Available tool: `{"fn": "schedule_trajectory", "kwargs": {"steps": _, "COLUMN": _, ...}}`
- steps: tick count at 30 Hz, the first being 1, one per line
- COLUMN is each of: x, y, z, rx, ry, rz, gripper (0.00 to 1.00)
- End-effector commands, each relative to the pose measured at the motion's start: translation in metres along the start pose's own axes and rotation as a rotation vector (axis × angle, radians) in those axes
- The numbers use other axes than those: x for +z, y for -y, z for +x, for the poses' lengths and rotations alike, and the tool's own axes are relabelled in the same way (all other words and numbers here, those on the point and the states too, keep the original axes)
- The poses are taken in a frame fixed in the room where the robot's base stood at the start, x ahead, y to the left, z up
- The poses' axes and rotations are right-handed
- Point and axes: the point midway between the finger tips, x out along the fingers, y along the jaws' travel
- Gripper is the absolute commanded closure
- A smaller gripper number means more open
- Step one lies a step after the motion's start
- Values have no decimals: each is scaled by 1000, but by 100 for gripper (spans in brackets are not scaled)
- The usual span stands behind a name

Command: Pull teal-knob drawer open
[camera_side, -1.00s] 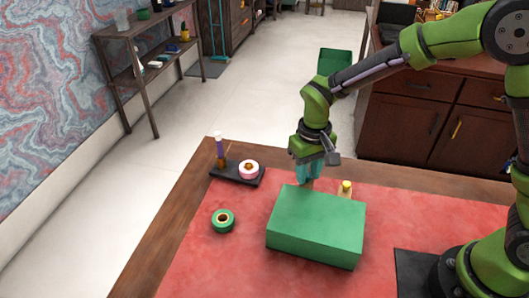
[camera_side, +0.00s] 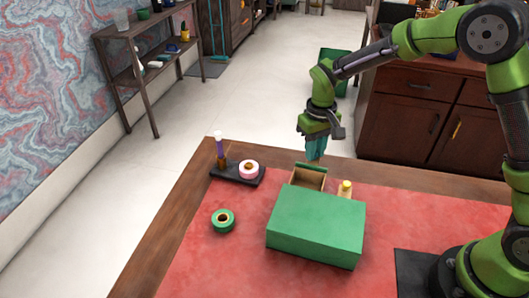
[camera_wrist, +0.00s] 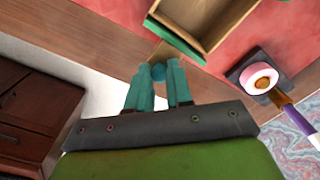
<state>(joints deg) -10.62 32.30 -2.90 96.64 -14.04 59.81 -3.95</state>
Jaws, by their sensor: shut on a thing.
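The green box (camera_side: 316,225) stands on the red desk mat. Its drawer (camera_side: 308,180) sticks out from the far side, showing an empty-looking wooden inside; the drawer also shows in the wrist view (camera_wrist: 205,22) with its green front edge (camera_wrist: 174,41). My gripper (camera_side: 315,157) points down just beyond the drawer front. In the wrist view, my gripper (camera_wrist: 158,80) is shut on the teal knob (camera_wrist: 158,72), which sits between the fingers. The knob is hidden by the fingers in the side view.
A small wooden thing with a yellow top (camera_side: 346,188) stands close beside the box. A green tape roll (camera_side: 223,220) lies to the left. The desk's far wooden edge is near my gripper.

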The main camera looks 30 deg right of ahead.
Motion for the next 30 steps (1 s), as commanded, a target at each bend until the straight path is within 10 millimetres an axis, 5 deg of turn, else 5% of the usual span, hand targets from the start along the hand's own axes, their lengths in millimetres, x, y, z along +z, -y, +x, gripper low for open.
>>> {"fn": "schedule_trajectory", "kwargs": {"steps": 8, "x": -1, "y": -1, "z": -1, "rx": 0, "ry": -3, "rz": -2, "gripper": 100}}
{"fn": "schedule_trajectory", "kwargs": {"steps": 9, "x": -1, "y": 0, "z": -1, "rx": 0, "ry": -3, "rz": -2, "gripper": 74}}
{"fn": "schedule_trajectory", "kwargs": {"steps": 10, "x": -1, "y": 0, "z": -1, "rx": 0, "ry": -2, "rz": -2, "gripper": 69}}
{"fn": "schedule_trajectory", "kwargs": {"steps": 22, "x": -1, "y": 0, "z": -8, "rx": 0, "ry": -5, "rz": -2, "gripper": 69}}
{"fn": "schedule_trajectory", "kwargs": {"steps": 30, "x": -1, "y": 0, "z": -62, "rx": -2, "ry": -9, "rz": -1, "gripper": 69}}
